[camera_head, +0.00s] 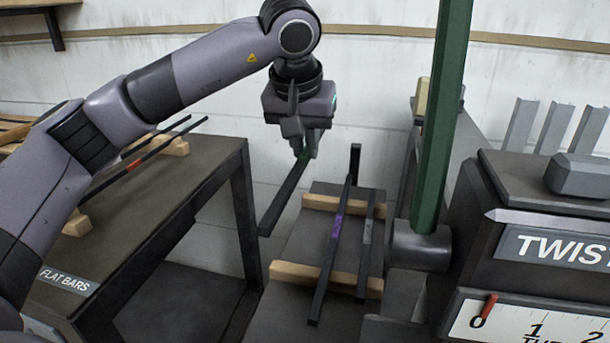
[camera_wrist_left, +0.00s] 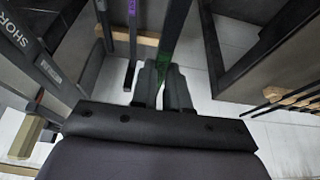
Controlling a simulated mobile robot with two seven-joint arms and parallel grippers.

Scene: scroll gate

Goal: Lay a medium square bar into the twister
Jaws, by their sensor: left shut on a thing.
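My left gripper (camera_head: 303,150) is shut on a dark bar (camera_head: 282,200) that carries a green mark by the fingers. The bar hangs at a slant, its near end lower left, above the gap beside the rack. In the left wrist view the bar (camera_wrist_left: 177,25) runs away from the fingers (camera_wrist_left: 164,72), with the green mark at them. The twister (camera_head: 555,245), a dark grey machine lettered "TWIS", stands at the right, its red pointer at 0. Its part that takes a bar is not clearly visible. My right gripper is not in view.
A low rack with wooden rests (camera_head: 335,204) holds a purple-marked bar (camera_head: 335,230) and a shorter grey-marked bar (camera_head: 367,235). The "FLAT BARS" table (camera_head: 215,165) with more bars stands left. A green post (camera_head: 440,110) rises between the rack and the twister.

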